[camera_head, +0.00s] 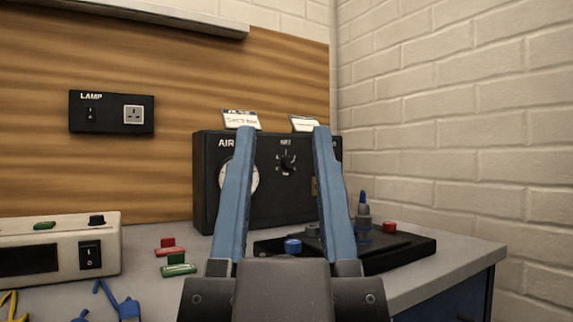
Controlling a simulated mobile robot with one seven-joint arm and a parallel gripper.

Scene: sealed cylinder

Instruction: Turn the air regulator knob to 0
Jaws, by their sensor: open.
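A black box labelled AIR (209,182) stands on the bench against the wooden back panel. A black knob (286,163) with a ring of markings sits on its front face, under small lettering too blurred to read surely. A round white dial (252,178) is left of the knob, partly hidden by my left finger. My gripper (283,130) is open and empty. Its two blue fingers stand apart in front of the box, and the knob shows between them. From this view I cannot tell how far the fingers are from the knob, or which marking it points at.
A black tray (400,252) with blue and red caps and an upright blue-topped piece (363,220) lies at right. A white switch box (65,260), red and green clips (175,264) and cables are at left. A LAMP panel (112,112) hangs behind. A brick wall stands at right.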

